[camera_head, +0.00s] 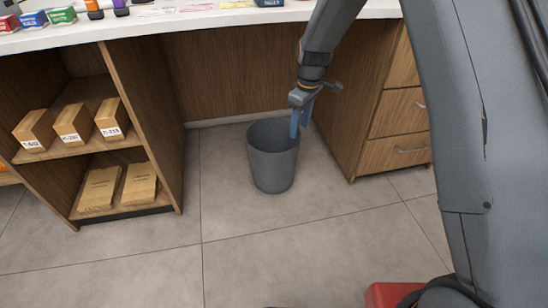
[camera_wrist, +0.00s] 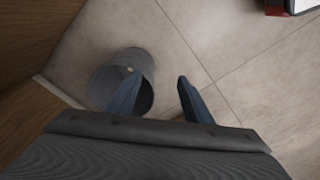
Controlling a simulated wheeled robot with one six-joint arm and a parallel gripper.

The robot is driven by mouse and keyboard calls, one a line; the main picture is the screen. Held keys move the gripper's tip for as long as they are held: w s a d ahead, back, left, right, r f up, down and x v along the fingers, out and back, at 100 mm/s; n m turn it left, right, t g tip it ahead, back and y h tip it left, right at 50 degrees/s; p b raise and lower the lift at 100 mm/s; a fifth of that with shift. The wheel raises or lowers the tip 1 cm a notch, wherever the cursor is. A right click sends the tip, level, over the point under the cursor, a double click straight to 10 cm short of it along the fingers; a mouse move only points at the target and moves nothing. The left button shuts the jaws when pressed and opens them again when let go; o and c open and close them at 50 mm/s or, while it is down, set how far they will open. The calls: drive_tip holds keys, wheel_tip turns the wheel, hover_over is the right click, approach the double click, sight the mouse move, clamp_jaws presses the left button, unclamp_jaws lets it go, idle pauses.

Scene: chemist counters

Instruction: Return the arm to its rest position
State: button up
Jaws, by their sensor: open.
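My gripper (camera_head: 300,122) hangs pointing down at the right rim of a grey waste bin (camera_head: 272,165) that stands on the floor. In the wrist view my gripper (camera_wrist: 156,90) has its two blue fingers spread apart with nothing between them. The bin also shows in the wrist view (camera_wrist: 142,64), behind and left of the fingers, with a small pale thing (camera_wrist: 129,70) inside it. I cannot tell what that thing is. My arm reaches down from above, in front of the counter.
A white counter top (camera_head: 200,22) with boxes and bottles runs along the back. Open shelves (camera_head: 62,152) with several cartons stand left, and a wooden drawer unit (camera_head: 398,120) stands close right of the gripper.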

drive_tip(key=shift+s+d+r+p, duration=0.35)
drive_tip(key=shift+r+p, duration=0.05)
drive_tip(key=shift+r, duration=0.15)
drive_tip(key=s+a+r+m, duration=0.2)
drive_tip(key=s+r+m, duration=0.2)
drive_tip(key=s+r, duration=1.25)
drive_tip(key=s+d+r+m, duration=0.1)
drive_tip(key=s+d+m, duration=0.1)
drive_tip(key=s, duration=0.9)
drive_tip(key=s+d+r+m, duration=0.1)
drive_tip(key=s+d, duration=0.1)
drive_tip(key=s, duration=0.8)
drive_tip(key=s+d+r+m+h+p, duration=0.1)
drive_tip(key=d+r+m+p, duration=0.3)
drive_tip(key=d+r+p, duration=0.8)
drive_tip(key=shift+d+r+m+g+p, duration=0.3)
drive_tip(key=shift+r+p, duration=1.4)
drive_tip(key=shift+p, duration=3.6)
